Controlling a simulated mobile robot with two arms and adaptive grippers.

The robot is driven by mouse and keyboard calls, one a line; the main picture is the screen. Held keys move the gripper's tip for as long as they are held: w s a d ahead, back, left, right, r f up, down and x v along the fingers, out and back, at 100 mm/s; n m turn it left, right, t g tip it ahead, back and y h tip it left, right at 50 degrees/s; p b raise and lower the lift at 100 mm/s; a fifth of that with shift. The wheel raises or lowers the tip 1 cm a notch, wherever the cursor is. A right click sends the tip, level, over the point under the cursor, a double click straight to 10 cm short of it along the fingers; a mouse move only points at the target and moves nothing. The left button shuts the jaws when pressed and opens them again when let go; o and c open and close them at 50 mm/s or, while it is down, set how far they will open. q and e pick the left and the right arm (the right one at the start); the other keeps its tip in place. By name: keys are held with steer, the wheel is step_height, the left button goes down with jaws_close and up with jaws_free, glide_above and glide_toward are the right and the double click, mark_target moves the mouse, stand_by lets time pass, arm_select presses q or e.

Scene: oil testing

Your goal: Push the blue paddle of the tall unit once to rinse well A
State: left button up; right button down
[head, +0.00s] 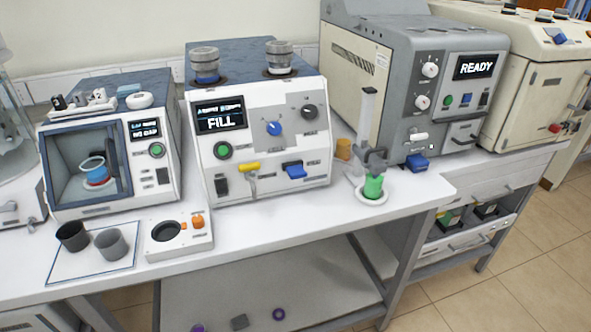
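The white unit in the middle of the bench (315,105) has a dark display reading FILL. Two capped cylindrical wells stand on its top, the left one (205,66) with a blue band and the right one (279,58) grey and pale. A blue paddle (295,170) sticks out low on its front, right of a yellow paddle (249,168). A grey and cream unit (398,60) to the right shows READY and has a blue part (417,162) low at its front. The well letters are too small to read. Neither of my grippers is in view.
A white unit with an open chamber (110,190) stands left. Two cups, dark (72,236) and grey (111,244), sit on a mat before it, beside a small orange-knobbed device (180,247). A stand with a green vessel (373,187) is right. Bench front (290,215) is clear.

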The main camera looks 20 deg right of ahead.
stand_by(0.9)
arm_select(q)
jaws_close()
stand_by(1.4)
